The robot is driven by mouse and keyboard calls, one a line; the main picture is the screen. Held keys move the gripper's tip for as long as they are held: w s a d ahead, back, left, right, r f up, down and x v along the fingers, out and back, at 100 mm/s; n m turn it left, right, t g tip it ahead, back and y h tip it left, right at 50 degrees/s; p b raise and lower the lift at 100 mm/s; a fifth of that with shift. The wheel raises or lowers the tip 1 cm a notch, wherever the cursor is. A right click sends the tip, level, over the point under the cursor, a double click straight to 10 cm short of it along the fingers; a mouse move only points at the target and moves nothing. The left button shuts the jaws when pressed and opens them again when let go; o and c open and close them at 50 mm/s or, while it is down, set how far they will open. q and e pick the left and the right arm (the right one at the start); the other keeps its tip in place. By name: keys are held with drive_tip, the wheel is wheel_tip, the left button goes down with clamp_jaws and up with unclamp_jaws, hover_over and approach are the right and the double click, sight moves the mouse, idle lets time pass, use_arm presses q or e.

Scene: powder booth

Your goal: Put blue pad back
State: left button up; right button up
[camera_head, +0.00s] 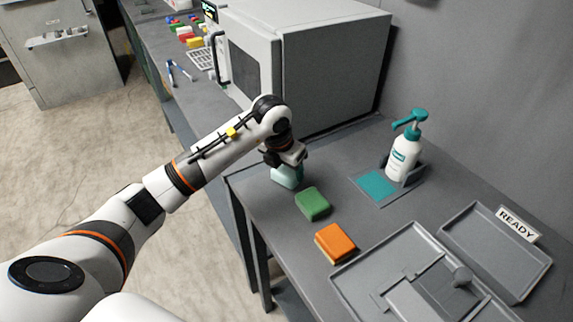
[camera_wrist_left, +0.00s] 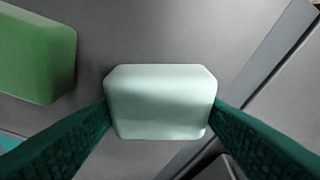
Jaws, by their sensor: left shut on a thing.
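The pale blue-green pad (camera_head: 287,177) is at the far left part of the table, below my left gripper (camera_head: 285,163). In the left wrist view the pad (camera_wrist_left: 160,103) sits between the two dark green fingers, which touch its left and right sides. The left gripper is shut on it. I cannot tell whether the pad rests on the table or is just above it. A green pad (camera_head: 313,204) and an orange pad (camera_head: 336,243) lie in a row in front of it. The green pad (camera_wrist_left: 38,52) also shows in the wrist view. My right gripper is not in view.
A pump bottle (camera_head: 403,160) stands in a holder behind a flat teal square (camera_head: 377,186). Grey trays (camera_head: 446,222) lie at the right, one by a READY sign (camera_head: 518,224). A large grey oven-like box (camera_head: 335,75) stands close behind my gripper. Bare table surrounds the pads.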

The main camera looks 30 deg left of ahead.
use_arm(q)
drive_tip(key=shift+f, duration=0.1)
drive_tip(key=o, duration=0.9)
drive_tip(key=b+v, duration=0.1)
drive_tip(key=v, duration=1.1)
